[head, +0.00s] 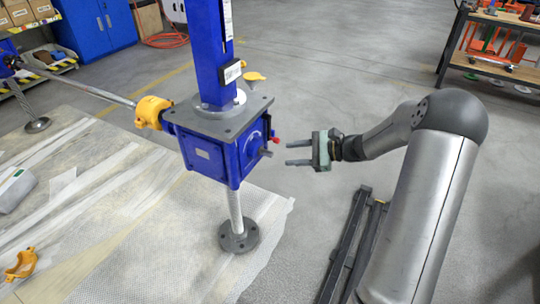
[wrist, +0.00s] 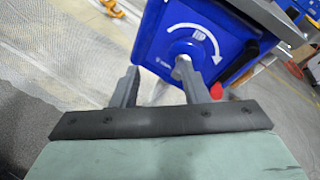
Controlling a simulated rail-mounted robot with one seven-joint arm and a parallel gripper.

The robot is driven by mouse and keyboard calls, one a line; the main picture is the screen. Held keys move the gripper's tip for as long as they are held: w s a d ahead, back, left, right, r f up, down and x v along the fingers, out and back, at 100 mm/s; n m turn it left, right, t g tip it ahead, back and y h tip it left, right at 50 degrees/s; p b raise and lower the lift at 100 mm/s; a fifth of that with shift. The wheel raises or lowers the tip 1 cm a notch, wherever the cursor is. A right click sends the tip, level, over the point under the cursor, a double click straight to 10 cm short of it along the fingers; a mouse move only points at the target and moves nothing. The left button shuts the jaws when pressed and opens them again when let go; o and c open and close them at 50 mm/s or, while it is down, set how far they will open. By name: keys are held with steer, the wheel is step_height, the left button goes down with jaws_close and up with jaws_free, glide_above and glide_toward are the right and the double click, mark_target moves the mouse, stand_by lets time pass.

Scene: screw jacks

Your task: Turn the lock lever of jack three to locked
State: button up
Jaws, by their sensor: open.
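A blue screw jack (head: 207,158) stands in the middle of the head view, with a grey top plate, a blue column above and a threaded screw with a round foot below. A short grey shaft (head: 266,153) and a small red-ended lever (head: 276,140) stick out of its right side. My gripper (head: 288,154) is open and empty, just right of them, its fingers pointing at the jack. In the wrist view the blue face (wrist: 200,35) bears a white curved arrow, and the grey shaft (wrist: 183,66) lies between my fingers. The red lever end (wrist: 246,88) lies right of them. No jack number is readable.
A yellow coupling (head: 152,112) joins a long rod (head: 85,85) to the jack's left side. Plastic sheeting covers the floor at left, with a loose yellow part (head: 22,265). Dark rails (head: 345,240) lie below my arm. A workbench (head: 490,45) stands at the back right.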

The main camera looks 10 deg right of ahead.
mark_target(279, 141)
steer(key=w+d+f+m+t+b, duration=0.3)
steer(key=w+d+f+m+t, duration=0.25)
steer(key=d, duration=0.45)
steer(key=b+x, duration=0.2)
steer(key=x, duration=0.6)
steer(key=b+x, duration=0.2)
steer(key=x, duration=0.7)
steer(key=shift+s+a+f, duration=0.1)
steer(key=shift+s+a, duration=0.15)
steer(key=shift+n, duration=0.25)
jaws_close()
